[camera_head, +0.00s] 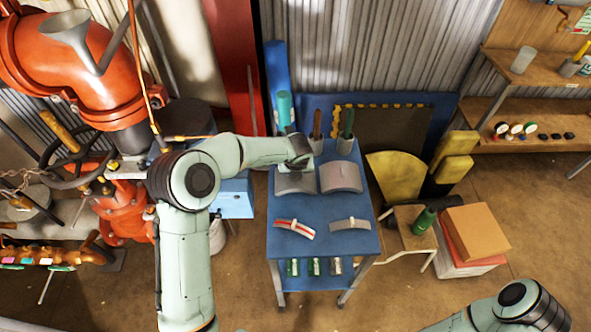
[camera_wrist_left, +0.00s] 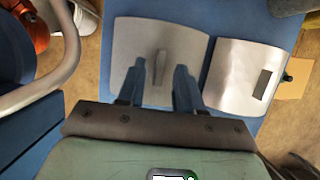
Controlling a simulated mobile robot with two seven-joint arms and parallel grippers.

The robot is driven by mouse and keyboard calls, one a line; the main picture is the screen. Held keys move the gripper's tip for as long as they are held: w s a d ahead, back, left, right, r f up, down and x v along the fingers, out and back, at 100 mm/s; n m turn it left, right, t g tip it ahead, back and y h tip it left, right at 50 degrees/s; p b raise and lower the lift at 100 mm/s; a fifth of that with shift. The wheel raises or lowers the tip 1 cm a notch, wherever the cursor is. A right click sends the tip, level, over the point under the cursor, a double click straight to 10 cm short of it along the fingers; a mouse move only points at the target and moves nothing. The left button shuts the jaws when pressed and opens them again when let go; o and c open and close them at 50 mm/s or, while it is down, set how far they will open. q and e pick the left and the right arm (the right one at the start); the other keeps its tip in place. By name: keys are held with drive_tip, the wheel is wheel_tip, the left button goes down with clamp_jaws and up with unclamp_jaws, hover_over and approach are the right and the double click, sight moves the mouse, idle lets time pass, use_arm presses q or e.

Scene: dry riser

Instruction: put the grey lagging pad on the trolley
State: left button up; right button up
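The blue trolley (camera_head: 324,238) stands in the middle of the head view. A grey curved pad (camera_head: 293,184) lies on its top at the back left, partly hidden by my left gripper (camera_head: 297,163). A second, lighter curved pad (camera_head: 341,177) lies just to its right. In the left wrist view, the left pad (camera_wrist_left: 190,40) carries a narrow upright tab (camera_wrist_left: 160,66). My left gripper (camera_wrist_left: 158,85) is open over this pad, its fingers on either side of the tab with gaps visible. My right gripper is out of view; only its arm shows at the lower right.
Two curved strips, one red-striped (camera_head: 294,229) and one grey (camera_head: 350,224), lie nearer the trolley's front. Upright tools stand behind the pads. Red pipework (camera_head: 75,60) is left; a stool (camera_head: 413,228) and boxes (camera_head: 475,232) are right.

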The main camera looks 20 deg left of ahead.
use_arm(q)
drive_tip(key=p+v, duration=0.1)
drive_tip(key=v, duration=1.1)
